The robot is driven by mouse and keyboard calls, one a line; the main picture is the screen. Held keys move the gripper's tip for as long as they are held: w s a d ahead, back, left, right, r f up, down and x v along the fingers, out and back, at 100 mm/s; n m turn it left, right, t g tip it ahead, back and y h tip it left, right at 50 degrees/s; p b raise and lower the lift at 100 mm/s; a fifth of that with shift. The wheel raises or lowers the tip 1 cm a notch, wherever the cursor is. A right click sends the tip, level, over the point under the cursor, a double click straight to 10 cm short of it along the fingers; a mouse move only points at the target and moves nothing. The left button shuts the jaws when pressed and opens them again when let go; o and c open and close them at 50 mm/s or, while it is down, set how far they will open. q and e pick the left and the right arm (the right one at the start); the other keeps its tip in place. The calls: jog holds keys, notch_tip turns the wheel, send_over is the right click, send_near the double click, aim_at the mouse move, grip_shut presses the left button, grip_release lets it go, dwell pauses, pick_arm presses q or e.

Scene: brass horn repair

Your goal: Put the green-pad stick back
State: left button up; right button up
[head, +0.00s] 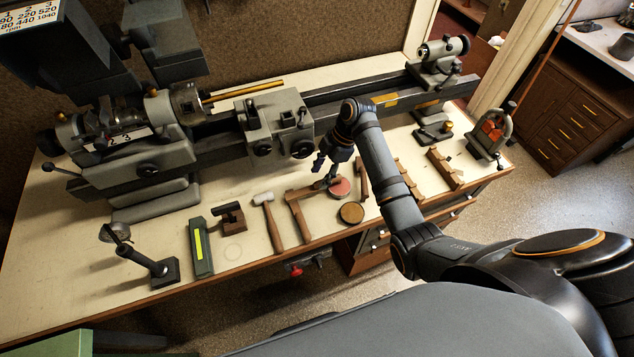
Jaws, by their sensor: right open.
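I cannot clearly pick out a green pad on any of the wooden tools. The plainest green thing is a long, dark green block (201,247) with a bright yellow-green strip, lying near the front edge of the bench. A wooden stick-like tool (299,216) lies right of the mallet, with a crosswise piece at its far end. My right gripper (325,181) points down just above the bench, beside that far end and the red round tin (341,188). Its jaws are open; I see nothing held. My left gripper is not in view.
A mallet (268,222), a brown tin (351,213) and wooden racks (445,168) lie along the bench (80,255). A lathe (270,122) fills the back. A small black stand (163,272) is at the front left. The bench's front edge is close.

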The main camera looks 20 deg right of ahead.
jog(key=b+v, duration=0.1)
jog(key=v, duration=0.3)
jog(key=shift+d, duration=0.15)
jog(key=p+v, duration=0.1)
jog(key=v, duration=0.2)
jog(key=shift+d+r, duration=0.1)
jog(key=shift+r, duration=0.3)
